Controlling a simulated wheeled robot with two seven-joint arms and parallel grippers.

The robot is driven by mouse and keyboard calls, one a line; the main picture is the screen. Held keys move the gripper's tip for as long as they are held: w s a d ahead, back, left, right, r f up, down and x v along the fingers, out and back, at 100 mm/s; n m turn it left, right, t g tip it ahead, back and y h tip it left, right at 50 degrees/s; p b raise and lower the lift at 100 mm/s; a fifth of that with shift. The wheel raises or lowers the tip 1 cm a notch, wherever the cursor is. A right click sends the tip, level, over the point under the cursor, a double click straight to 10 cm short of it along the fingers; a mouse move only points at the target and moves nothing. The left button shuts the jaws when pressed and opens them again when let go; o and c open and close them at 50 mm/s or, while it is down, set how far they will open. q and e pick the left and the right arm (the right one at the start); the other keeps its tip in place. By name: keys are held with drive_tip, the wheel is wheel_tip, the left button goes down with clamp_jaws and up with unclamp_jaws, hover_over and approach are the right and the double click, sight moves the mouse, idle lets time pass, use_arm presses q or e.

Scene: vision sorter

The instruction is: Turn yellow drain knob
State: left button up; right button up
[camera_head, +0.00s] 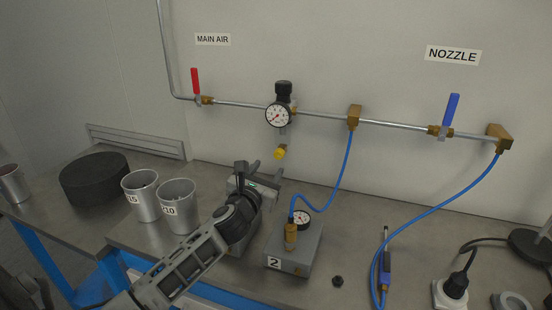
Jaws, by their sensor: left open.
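The yellow drain knob (280,153) hangs at the bottom of the regulator (283,98) with its round gauge, on the wall pipe. My left gripper (262,168) is open and empty, just below and left of the knob, apart from it in the picture. Its arm comes up from the lower left. My right gripper is not in view.
Metal cups (178,207) labelled 15 and 10 stand left of my arm, beside a black round block (94,177). A grey box (294,248) marked 2 stands at right, with a blue hose (340,188) up to the pipe. A red valve handle (195,81) and blue valve handle (451,109) sit on the pipe.

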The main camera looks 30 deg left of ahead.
sight(278, 156)
use_arm(q)
drive_tip(key=x, duration=0.7)
drive_tip(key=shift+d, duration=0.1)
drive_tip(key=c, duration=1)
